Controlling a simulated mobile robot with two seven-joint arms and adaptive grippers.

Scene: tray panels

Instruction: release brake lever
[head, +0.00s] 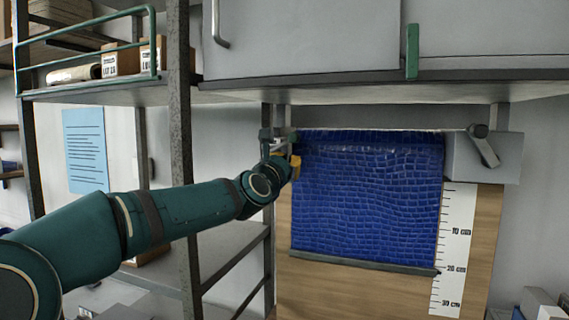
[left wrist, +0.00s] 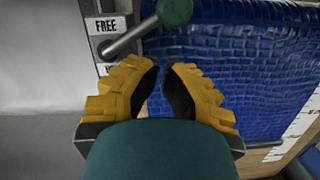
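The brake lever (left wrist: 130,38), a grey metal bar with a round green knob (left wrist: 174,11), shows at the top of the left wrist view. It slants up to the right from its pivot, beside a plate labelled "FREE" (left wrist: 106,25); a lower label is mostly hidden. My left gripper (left wrist: 161,70) has two yellow fingers with dark pads, a narrow gap between them and nothing held. Its tips are below the bar and knob in the picture; I cannot tell whether they touch. In the head view my left gripper (head: 294,165) is at the blind's upper left. My right gripper is out of view.
A blue blind (head: 365,195) hangs before a wooden board with a ruler (head: 455,245). A grey box with a crank (head: 485,150) is at its right. Cabinets (head: 300,40) hang overhead. A metal rack post (head: 180,150) stands close to my left arm.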

